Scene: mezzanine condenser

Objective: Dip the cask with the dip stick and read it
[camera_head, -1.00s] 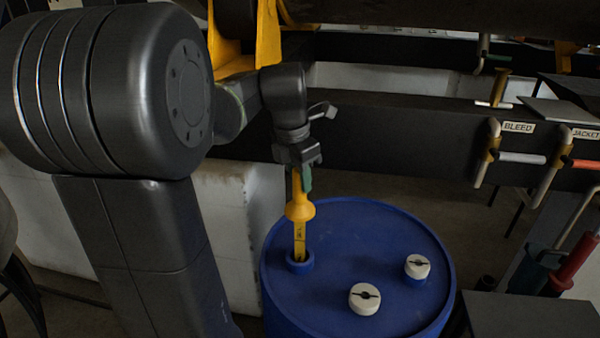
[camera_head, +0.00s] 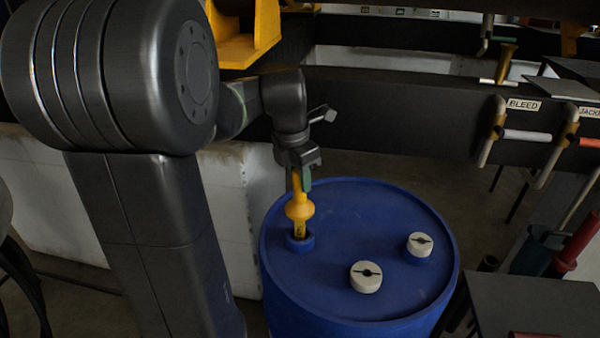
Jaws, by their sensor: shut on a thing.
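The blue cask (camera_head: 330,285) stands upright in the lower middle of the head view. Its top has an open bung hole with a raised blue collar (camera_head: 300,244) at the left. Two white slotted caps sit on the top, one near the front (camera_head: 366,277) and one at the right (camera_head: 420,244). The yellow dip stick (camera_head: 300,208) is upright in the open hole, its wide collar a little above the rim. Its lower part is hidden inside the cask. My gripper (camera_head: 301,176) is shut on the stick's upper end, directly above the hole.
A dark beam (camera_head: 400,105) runs behind the cask. It carries valve handles beside the labels BLEED (camera_head: 524,104) and JACKET. A dark table (camera_head: 535,300) stands at the lower right, near the cask. A pale block wall (camera_head: 230,200) is behind the cask's left side.

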